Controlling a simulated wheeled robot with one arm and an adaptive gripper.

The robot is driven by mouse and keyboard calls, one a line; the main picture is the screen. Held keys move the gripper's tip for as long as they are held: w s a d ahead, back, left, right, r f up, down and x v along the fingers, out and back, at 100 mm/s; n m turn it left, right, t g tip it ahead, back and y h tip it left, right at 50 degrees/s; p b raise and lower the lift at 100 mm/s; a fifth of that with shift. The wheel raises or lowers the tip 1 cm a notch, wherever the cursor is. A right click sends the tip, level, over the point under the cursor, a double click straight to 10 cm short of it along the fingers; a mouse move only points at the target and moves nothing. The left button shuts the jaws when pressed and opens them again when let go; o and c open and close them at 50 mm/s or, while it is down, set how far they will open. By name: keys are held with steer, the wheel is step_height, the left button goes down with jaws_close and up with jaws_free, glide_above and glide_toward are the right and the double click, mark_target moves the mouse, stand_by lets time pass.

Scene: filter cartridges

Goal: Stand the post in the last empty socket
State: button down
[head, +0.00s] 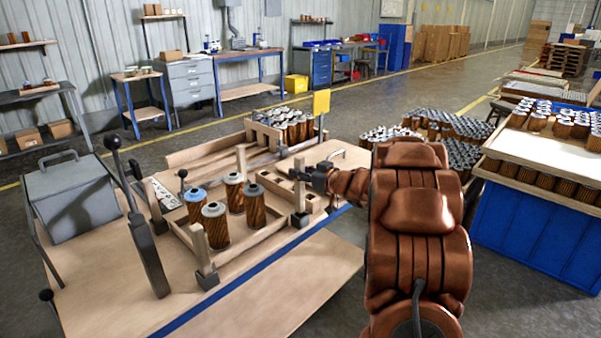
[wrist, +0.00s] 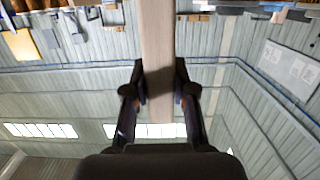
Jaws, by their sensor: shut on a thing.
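My gripper (head: 314,178) is shut on a pale wooden post (head: 299,188), which stands roughly upright. In the wrist view the post (wrist: 157,50) runs between the two fingers (wrist: 160,88). In the head view its lower end is at a dark corner socket (head: 300,219) on the right of the wooden frame; I cannot tell whether it is inside or just above it. Another post (head: 200,250) stands in the near socket (head: 208,277), and one more post (head: 241,162) stands at the back of the frame, its foot hidden.
Several copper-brown filter cartridges (head: 215,226) stand inside the frame, one with a blue top (head: 195,205). A lever (head: 149,255) and a grey box (head: 72,197) are on the left. A yellow sign (head: 321,102) and more cartridges stand behind. The bench front (head: 270,300) is clear.

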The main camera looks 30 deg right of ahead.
mark_target(303, 189)
steer(key=shift+f+b, duration=1.15)
steer(key=shift+f, duration=1.75)
steer(key=c, duration=0.9)
jaws_free()
steer(key=shift+o, duration=0.2)
steer(key=v, duration=1.2)
steer(key=shift+w+d, duration=0.1)
